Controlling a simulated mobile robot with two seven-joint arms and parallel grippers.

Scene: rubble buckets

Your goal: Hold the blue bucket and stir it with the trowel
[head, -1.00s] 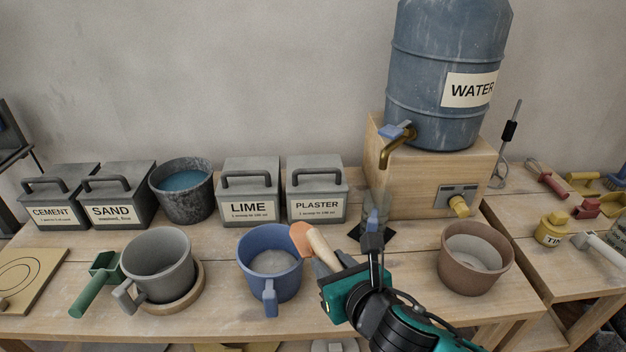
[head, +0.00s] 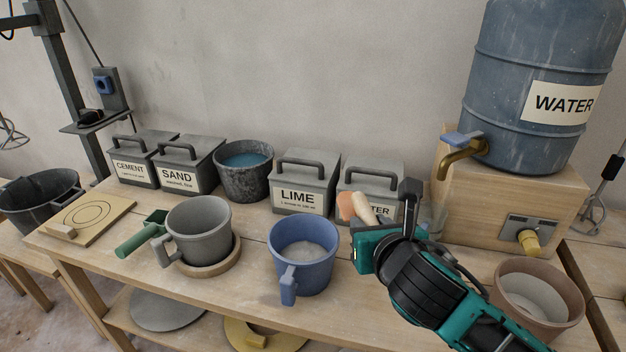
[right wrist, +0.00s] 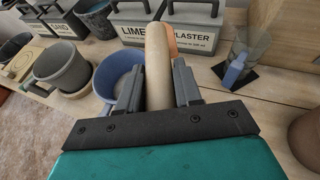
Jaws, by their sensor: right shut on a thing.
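The blue bucket (head: 304,262) stands upright on the bench, its handle toward the front edge. It has pale grey material inside. My right gripper (head: 374,228) is just right of the bucket, shut on the wooden handle of the trowel (head: 361,208). An orange part of the trowel shows beyond the handle. In the right wrist view the handle (right wrist: 158,65) stands between the two fingers, and the blue bucket (right wrist: 113,72) is just left of them. The trowel is outside the bucket. My left gripper is not in view.
A grey bucket (head: 197,232) on a wooden round and a green scoop (head: 141,235) stand left. Lidded boxes, including LIME (head: 303,190), line the back. A brown pot (head: 537,297) stands right, below the water barrel (head: 535,90). Bare bench lies before the blue bucket.

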